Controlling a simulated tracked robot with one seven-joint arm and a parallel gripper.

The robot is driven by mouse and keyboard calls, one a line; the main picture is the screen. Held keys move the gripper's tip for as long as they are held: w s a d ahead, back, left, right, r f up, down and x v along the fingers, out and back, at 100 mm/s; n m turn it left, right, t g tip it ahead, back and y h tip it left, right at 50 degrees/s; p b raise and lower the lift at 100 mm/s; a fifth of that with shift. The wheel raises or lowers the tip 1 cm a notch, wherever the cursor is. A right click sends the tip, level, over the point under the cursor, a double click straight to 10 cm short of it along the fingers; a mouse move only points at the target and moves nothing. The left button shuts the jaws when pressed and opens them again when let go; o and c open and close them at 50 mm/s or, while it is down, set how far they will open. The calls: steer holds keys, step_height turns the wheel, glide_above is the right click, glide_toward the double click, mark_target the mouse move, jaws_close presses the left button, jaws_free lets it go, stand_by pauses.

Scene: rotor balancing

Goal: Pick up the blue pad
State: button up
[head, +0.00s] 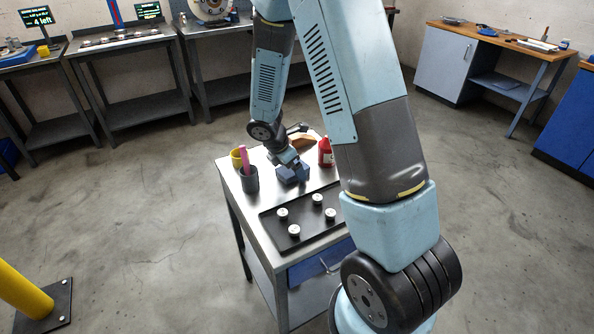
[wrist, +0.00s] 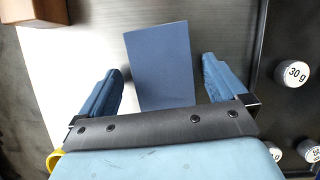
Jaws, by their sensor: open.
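The blue pad (wrist: 160,65) is a dark blue block lying on the metal cart top. In the wrist view it sits between the two blue fingers of my gripper (wrist: 165,85), with a gap on each side. My gripper is open and points down over it. In the head view my gripper (head: 291,172) is low over the cart top, and the pad cannot be told clearly apart from the blue fingers there.
A black tray (head: 262,218) with several white weights, one marked 30 g (wrist: 293,74), lies beside the pad. A grey cup (head: 249,181) with a pink item, a yellow mug (head: 236,159), a red bottle (head: 326,153) and a brown block (head: 302,141) stand close by on the cart.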

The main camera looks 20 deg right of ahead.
stand_by(0.3)
steer(key=c, duration=1.1)
